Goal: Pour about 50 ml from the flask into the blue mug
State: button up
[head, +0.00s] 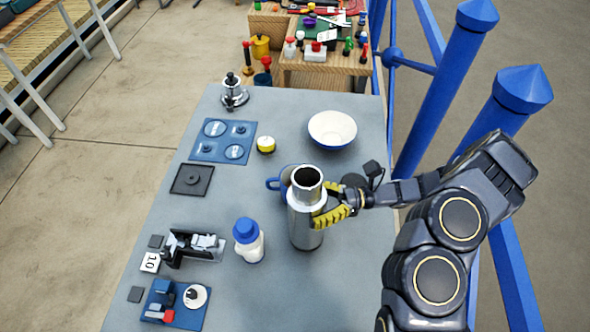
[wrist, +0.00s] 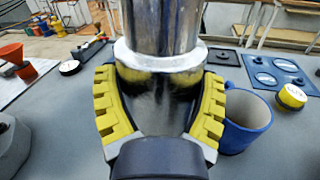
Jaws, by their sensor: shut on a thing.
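The flask (head: 306,218) is a tall silver cylinder with an open dark mouth, upright at the middle right of the grey table. It fills the centre of the wrist view (wrist: 160,75). My gripper (head: 335,214) has its yellow fingers around the flask's body from the right, shut on it. In the wrist view the yellow fingers (wrist: 160,108) lie on both sides of the flask. The blue mug (head: 273,183) stands just behind the flask, mostly hidden by it in the head view. In the wrist view the mug (wrist: 247,122) is upright, right of the fingers. I cannot tell whether the flask touches the table.
A white bowl (head: 332,130) stands behind the mug. A yellow-and-white tin (head: 266,144) and a blue panel (head: 208,150) lie to the left. A white bottle with a blue cap (head: 248,241) stands left of the flask. Blue railing posts (head: 440,90) rise on the right.

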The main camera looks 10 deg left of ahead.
jog(key=shift+a+f+n+p, duration=0.15)
jog(key=shift+n+p, duration=0.25)
jog(key=shift+n, duration=0.5)
